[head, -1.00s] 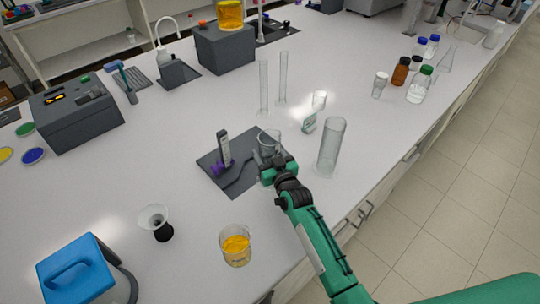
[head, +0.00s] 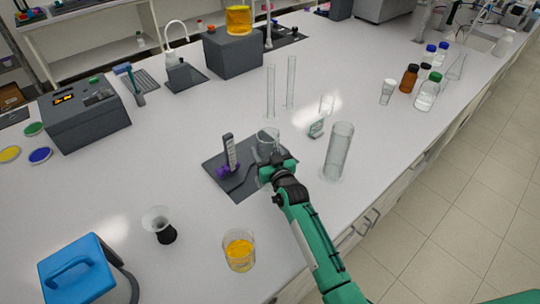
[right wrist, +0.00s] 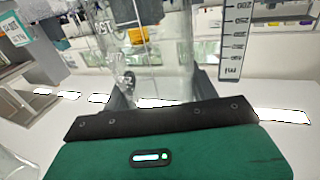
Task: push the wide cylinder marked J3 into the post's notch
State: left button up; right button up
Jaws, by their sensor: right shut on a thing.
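A clear, wide glass cylinder (head: 268,141) stands on the dark mat, its lower part hidden by my gripper; I cannot read a J3 mark on it. My right gripper (head: 272,168) is shut on it from the near side. In the right wrist view the glass (right wrist: 150,50) rises upright beyond the gripper's dark edge. The post (head: 229,150), dark with a white scale and a purple piece at its foot, stands just left of the glass, with a small gap between. Its scale (right wrist: 233,35) shows right of the glass in the wrist view. The notch cannot be made out.
The dark mat (head: 236,188) lies under post and glass. A tall, empty clear cylinder (head: 338,152) and a small tagged stand (head: 317,128) are to the right. A beaker of orange liquid (head: 239,252) and a black-based funnel (head: 160,226) stand in front. Two thin cylinders stand behind.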

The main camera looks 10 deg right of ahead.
jog(key=shift+w+a+b, duration=0.4)
jog(key=shift+w+a, duration=0.3)
jog(key=shift+w, duration=0.45)
jog(key=shift+w+a, duration=0.35)
jog(key=shift+w, duration=0.05)
jog(key=o, duration=1.2)
jog(key=shift+o, duration=0.2)
jog(key=b+v, duration=0.4)
jog(key=v, duration=1)
